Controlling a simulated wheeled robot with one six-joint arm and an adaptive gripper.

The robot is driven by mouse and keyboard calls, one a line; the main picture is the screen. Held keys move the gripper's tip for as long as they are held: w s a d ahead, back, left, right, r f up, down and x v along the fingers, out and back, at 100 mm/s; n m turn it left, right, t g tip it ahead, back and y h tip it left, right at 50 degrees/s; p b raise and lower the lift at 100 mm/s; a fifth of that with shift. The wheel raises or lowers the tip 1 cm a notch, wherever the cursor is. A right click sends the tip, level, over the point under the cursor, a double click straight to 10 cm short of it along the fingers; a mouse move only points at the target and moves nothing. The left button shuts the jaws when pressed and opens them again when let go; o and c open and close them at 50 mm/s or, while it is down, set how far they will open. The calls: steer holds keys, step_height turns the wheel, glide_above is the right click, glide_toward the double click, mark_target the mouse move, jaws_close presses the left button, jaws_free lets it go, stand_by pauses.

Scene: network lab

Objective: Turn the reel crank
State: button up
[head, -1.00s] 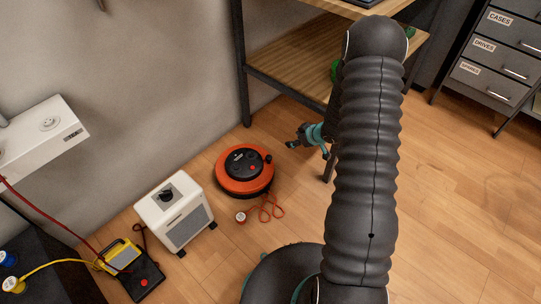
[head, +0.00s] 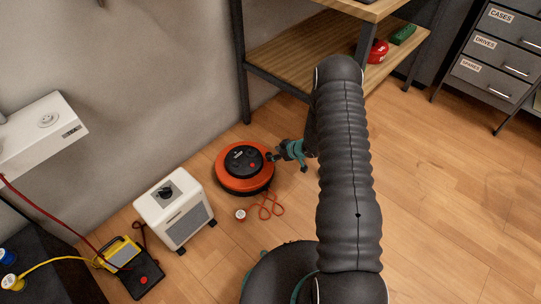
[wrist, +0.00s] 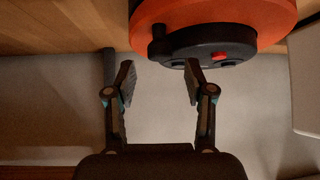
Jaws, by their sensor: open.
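The orange cable reel (head: 229,180) stands on the floor, its black hub (head: 243,158) facing up. In the wrist view the reel (wrist: 230,12) fills the upper right, with the black hub (wrist: 210,45) toward me. A short black crank knob (wrist: 158,32) sticks out at the hub's left edge. My gripper (head: 276,156) is at the reel's right side in the head view. In the wrist view my gripper (wrist: 159,72) is open and empty; the knob appears just beyond the gap between its fingertips. I cannot tell if they touch. In the head view the knob is hard to make out.
A red cord with a plug (head: 240,215) lies in front of the reel. A white heater-like box (head: 176,210) stands close on the left. A wooden shelf unit (head: 290,60) stands behind, with a red object (head: 378,52). The floor on the right is clear.

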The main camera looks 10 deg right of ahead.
mark_target(269, 154)
steer(key=shift+x, duration=1.8)
jaws_close()
